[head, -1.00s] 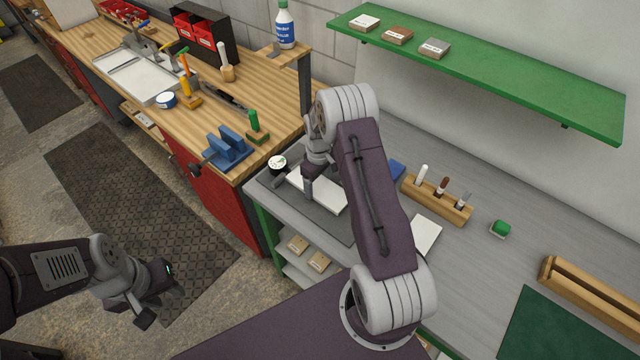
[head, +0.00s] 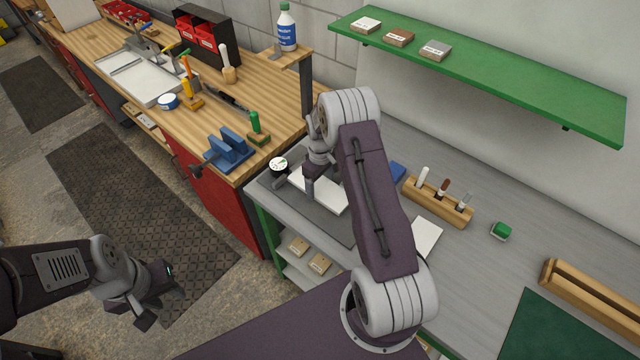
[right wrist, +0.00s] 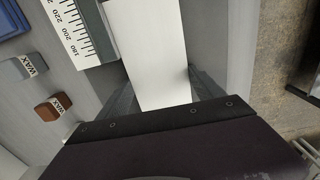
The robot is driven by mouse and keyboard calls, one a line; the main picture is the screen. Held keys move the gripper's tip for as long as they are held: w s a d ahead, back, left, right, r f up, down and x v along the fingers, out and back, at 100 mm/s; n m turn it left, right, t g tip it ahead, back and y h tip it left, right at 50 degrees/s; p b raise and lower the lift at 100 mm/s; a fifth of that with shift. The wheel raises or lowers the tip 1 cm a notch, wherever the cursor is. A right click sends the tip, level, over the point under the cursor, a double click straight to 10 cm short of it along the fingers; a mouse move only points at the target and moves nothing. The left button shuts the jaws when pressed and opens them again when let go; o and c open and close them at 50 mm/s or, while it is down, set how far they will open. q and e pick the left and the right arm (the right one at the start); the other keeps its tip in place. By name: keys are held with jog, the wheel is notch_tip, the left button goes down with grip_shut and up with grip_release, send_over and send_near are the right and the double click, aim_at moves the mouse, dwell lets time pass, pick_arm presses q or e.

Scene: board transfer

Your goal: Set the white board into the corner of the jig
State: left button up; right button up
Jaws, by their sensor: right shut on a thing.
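The white board (head: 328,194) is in my right gripper, over the grey mat (head: 334,225) on the grey bench. In the right wrist view the board (right wrist: 148,45) runs away from me between the two fingers of my right gripper (right wrist: 162,92), which is shut on it. My right arm hides part of the board in the head view. Whether the board touches the mat, I cannot tell. I cannot clearly make out the jig or its corner. My left gripper (head: 160,304) is open and empty, low over the floor at the left.
A ruler (right wrist: 78,30) and wax blocks (right wrist: 50,109) lie left of the board in the wrist view. A wooden holder (head: 437,202) and white sheet (head: 426,236) are further right. A green shelf (head: 500,75) overhangs the bench.

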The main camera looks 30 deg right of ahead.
jog(key=shift+w, duration=0.1)
jog(key=shift+w, duration=0.1)
dwell(0.6)
jog(key=o, duration=1.4)
jog(key=shift+c, duration=0.2)
jog(key=o, duration=0.4)
jog(key=shift+w, duration=0.1)
jog(key=shift+w+f, duration=0.1)
jog(key=shift+f, duration=0.1)
notch_tip(320, 180, up, 8)
jog(key=shift+r+b, duration=0.1)
jog(key=shift+b, duration=0.9)
jog(key=shift+r, duration=0.5)
jog(key=shift+a, duration=0.1)
